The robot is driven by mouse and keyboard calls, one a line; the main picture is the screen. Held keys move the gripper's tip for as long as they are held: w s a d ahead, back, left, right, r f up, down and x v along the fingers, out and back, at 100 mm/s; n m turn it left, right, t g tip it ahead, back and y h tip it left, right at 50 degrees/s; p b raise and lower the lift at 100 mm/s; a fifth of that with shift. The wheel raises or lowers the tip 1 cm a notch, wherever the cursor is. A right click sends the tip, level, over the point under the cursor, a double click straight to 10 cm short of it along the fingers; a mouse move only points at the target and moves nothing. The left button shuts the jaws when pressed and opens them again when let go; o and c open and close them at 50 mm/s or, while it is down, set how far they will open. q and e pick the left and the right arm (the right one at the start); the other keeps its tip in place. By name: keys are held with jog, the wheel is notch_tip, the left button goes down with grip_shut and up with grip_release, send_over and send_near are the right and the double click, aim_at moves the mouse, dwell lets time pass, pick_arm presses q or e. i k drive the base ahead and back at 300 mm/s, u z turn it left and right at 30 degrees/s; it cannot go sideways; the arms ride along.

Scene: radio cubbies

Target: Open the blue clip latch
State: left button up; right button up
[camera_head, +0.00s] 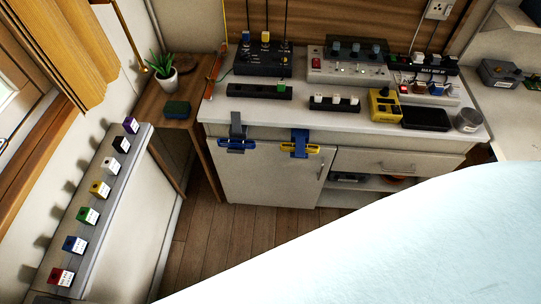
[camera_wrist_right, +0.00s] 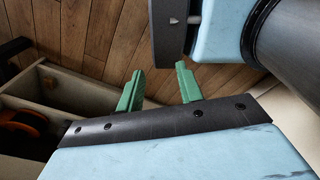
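Two clips hang at the front edge of the white counter in the head view. The left one has a grey strap and a blue bar (camera_head: 237,145). The right one has a blue body (camera_head: 300,138) and a yellow bar. I cannot tell from the frames which is the blue clip latch, or whether either is open. My right gripper (camera_wrist_right: 159,74) shows in the right wrist view with its two green fingers apart and nothing between them, above the wood floor. Neither clip shows in that view. My left gripper is not in view.
The white counter (camera_head: 290,118) carries radio gear, a yellow device (camera_head: 384,105) and a cup (camera_head: 468,120). A cabinet door (camera_head: 265,178) and open shelves lie below. A rail with several coloured blocks (camera_head: 96,188) runs along the left. My pale blue arm covers the lower right.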

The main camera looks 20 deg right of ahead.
aim_at(300, 141)
jog(key=u, duration=0.85)
jog(key=k, duration=0.15)
jog(key=z, duration=1.3)
